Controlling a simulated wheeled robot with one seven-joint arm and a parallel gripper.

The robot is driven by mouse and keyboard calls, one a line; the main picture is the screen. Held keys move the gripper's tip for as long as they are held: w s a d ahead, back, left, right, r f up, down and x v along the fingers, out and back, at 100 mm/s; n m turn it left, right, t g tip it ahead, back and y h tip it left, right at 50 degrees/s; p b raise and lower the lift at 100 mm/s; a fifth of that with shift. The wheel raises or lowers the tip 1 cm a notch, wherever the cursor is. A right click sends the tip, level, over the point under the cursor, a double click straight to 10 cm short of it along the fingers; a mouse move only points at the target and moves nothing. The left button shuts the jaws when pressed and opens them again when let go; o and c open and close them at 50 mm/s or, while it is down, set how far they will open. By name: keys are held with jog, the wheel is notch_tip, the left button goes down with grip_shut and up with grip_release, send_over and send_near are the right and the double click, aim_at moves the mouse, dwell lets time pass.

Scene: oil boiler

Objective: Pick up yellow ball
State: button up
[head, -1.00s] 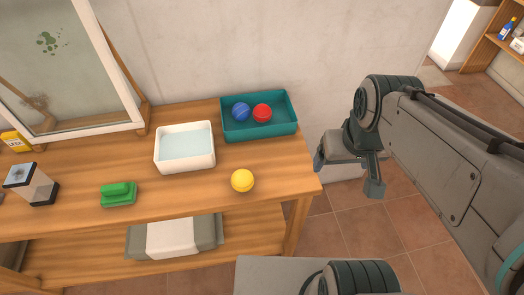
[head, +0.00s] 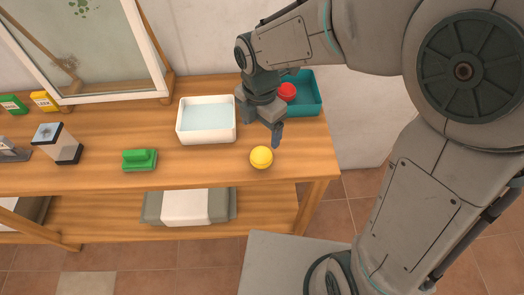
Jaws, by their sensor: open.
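The yellow ball (head: 261,157) rests on the wooden table (head: 210,170) near its front right part. My gripper (head: 262,128) is above and behind the ball in the head view, pointing down, with nothing seen between its fingers. It is open. One finger shows to the upper right of the ball; the other is harder to make out. I cannot tell the exact height of the fingertips above the table.
A white tub (head: 182,133) of water stands left of my gripper. Behind my gripper is a teal tray (head: 308,97) with a red ball (head: 287,91). A green brush or sponge (head: 139,159) and a grey-black container (head: 58,146) sit further left. The table front between brush and ball is clear.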

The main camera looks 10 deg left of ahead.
aim_at(261, 151)
notch_tip(261, 151, down, 14)
jog(key=shift+w+r+p, duration=0.1)
jog(key=shift+r+p, duration=0.05)
jog(key=shift+p, duration=0.2)
jog(key=shift+c, duration=0.3)
jog(key=c, duration=1.1)
jog(key=shift+r, duration=0.1)
